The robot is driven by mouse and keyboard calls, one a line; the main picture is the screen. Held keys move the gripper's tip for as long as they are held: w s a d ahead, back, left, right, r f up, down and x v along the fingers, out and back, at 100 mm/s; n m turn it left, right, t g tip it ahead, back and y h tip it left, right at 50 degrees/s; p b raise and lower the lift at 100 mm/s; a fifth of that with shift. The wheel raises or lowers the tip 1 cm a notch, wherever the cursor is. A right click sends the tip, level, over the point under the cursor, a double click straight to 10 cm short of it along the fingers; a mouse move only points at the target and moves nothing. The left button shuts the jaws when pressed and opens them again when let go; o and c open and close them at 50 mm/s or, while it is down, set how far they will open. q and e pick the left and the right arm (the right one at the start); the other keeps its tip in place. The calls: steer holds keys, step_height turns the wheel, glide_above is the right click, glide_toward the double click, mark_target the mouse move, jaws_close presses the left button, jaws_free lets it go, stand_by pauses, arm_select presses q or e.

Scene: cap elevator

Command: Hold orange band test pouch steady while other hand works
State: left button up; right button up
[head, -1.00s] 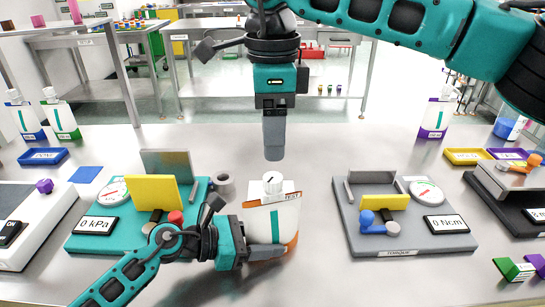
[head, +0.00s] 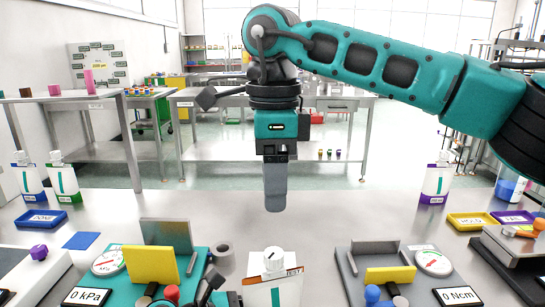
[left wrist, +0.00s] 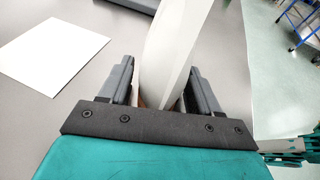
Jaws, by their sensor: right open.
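The test pouch (head: 272,288) stands upright at the bottom middle of the head view, white with a round white cap (head: 273,260). In the head view only a bit of the left gripper shows at the bottom edge. My right gripper (head: 275,190) points straight down above the cap, open and empty, seen side-on, with a clear gap below its tips.
A teal pressure fixture (head: 130,290) with a yellow plate stands left of the pouch, and a grey torque fixture (head: 350,285) right. Other bottles stand farther out, one purple-banded (head: 435,185). Blue (head: 40,219) and yellow (head: 472,220) trays lie at the sides. The bench behind the pouch is clear.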

arm_select(q)
steer(key=shift+o, duration=1.1)
steer(key=shift+a, duration=0.1)
